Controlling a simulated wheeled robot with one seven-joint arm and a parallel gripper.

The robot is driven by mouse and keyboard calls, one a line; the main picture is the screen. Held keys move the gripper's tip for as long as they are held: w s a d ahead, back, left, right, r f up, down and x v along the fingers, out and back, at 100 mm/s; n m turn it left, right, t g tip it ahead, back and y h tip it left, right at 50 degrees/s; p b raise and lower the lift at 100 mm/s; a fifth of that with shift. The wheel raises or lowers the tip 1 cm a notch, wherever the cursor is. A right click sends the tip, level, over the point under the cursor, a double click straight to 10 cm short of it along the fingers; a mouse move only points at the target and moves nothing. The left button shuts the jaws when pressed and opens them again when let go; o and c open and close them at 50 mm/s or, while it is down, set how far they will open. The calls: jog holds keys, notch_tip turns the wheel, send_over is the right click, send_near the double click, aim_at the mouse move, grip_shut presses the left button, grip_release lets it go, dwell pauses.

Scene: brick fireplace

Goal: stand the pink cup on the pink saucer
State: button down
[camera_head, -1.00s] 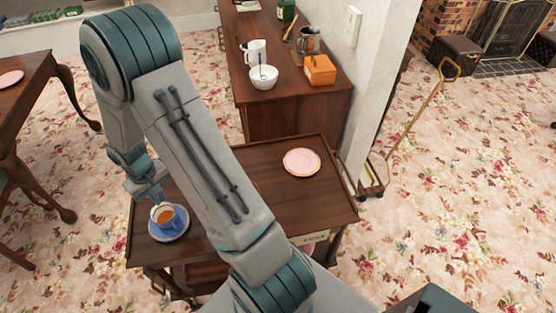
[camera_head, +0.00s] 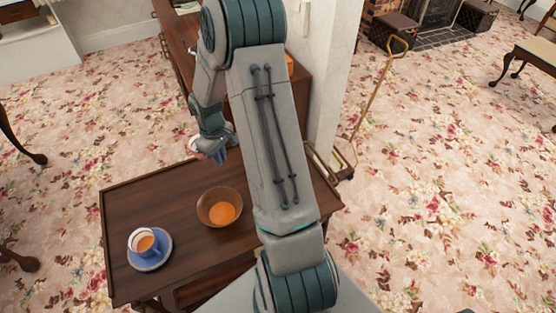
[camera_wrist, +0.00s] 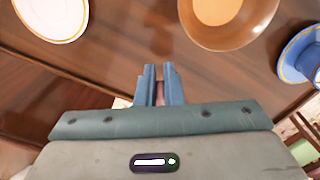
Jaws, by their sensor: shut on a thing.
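My gripper (camera_head: 218,155) hangs over the far side of the small wooden table in the head view. Its fingers, seen in the wrist view (camera_wrist: 159,88), are closed on a thin pinkish piece. A pale curved piece beside the fingers in the head view appears to be the pink cup (camera_head: 193,144); most of it is hidden. The pink saucer (camera_wrist: 52,16) shows partly at the wrist view's upper left, empty where visible and apart from the gripper. In the head view my arm hides it.
A brown bowl with orange contents (camera_head: 220,207) stands mid-table. A blue saucer (camera_head: 150,262) with a filled blue cup (camera_head: 145,242) stands at the table's left. A wooden cabinet (camera_head: 178,45) and a white wall post (camera_head: 322,80) rise behind.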

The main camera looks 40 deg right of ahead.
jog(key=s+d+n+b, duration=0.2)
jog(key=s+d+n, duration=0.25)
jog(key=d, duration=0.65)
jog(key=s+d+n+b, duration=0.1)
jog(key=s+d+n, duration=0.3)
jog(key=d, duration=0.6)
jog(key=s+d+n+b, duration=0.25)
jog(key=s+d, duration=0.25)
jog(key=d, duration=0.6)
jog(key=shift+n, duration=0.3)
jog(key=w+a+f+p, duration=0.1)
jog(key=w+f, duration=0.1)
jog(key=w, duration=0.1)
jog(key=w+a+f+p, duration=0.1)
jog(key=w+a+f, duration=0.1)
jog(key=w, duration=0.1)
jog(key=w+a+f, duration=0.2)
jog(key=w, duration=0.2)
jog(key=shift+a+f+p, duration=0.15)
jog(key=shift+f+p, duration=0.1)
jog(key=shift+p, duration=0.15)
jog(key=shift+f+p, duration=0.4)
jog(key=shift+f, duration=1.55)
jog(key=shift+f, duration=0.15)
jog(key=c, duration=1.6)
grip_release()
jog(key=shift+o, duration=0.2)
